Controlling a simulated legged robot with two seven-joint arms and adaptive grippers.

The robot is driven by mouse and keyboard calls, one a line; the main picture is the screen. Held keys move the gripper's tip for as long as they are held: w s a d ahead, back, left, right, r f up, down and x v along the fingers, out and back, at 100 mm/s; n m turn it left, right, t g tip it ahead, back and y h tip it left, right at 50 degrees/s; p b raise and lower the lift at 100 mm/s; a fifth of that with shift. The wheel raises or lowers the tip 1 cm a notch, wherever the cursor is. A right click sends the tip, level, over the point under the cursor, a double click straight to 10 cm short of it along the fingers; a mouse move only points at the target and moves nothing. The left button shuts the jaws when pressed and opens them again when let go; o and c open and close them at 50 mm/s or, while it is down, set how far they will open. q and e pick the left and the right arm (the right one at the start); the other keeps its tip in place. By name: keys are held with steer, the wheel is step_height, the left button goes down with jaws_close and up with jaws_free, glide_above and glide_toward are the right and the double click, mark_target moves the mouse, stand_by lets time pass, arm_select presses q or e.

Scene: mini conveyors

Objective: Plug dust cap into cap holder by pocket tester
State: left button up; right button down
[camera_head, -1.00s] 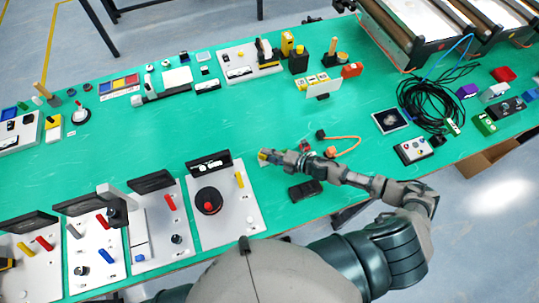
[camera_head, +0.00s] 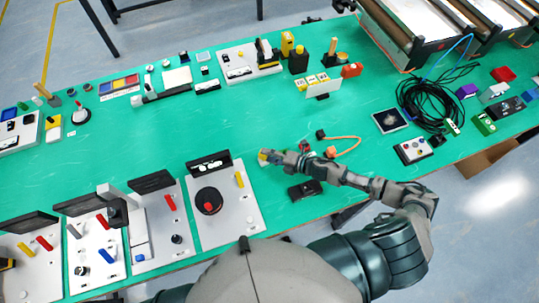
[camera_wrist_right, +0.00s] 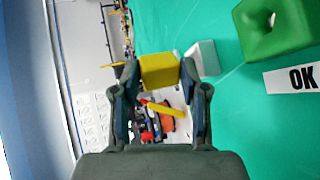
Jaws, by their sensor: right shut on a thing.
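My right gripper (camera_head: 270,157) is low over the green bench, to the right of the board with the red knob. In the right wrist view its fingers (camera_wrist_right: 160,90) are shut on a small yellow block (camera_wrist_right: 159,70), which may be the dust cap. A green block with a round hole (camera_wrist_right: 280,40) lies at the upper right of that view, beside an "OK" label (camera_wrist_right: 293,78); it may be the cap holder. The yellow block is apart from it in the picture. A dark hand-sized device (camera_head: 305,190), perhaps the pocket tester, lies just below my right forearm. My left gripper is out of view.
The board with the red knob (camera_head: 248,212) stands left of the gripper. An orange cable (camera_head: 348,146) lies behind my forearm. A coil of black cable (camera_head: 425,98) is farther right. The middle of the green bench (camera_head: 240,115) is clear.

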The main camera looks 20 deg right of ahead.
arm_select(q)
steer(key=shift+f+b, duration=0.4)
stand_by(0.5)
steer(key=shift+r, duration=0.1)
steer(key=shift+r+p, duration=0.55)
steer(key=shift+p, duration=0.05)
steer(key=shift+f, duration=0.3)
stand_by(2.0)
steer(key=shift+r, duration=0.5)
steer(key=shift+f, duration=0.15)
stand_by(2.3)
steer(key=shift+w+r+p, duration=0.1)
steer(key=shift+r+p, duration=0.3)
steer(key=shift+p, duration=0.05)
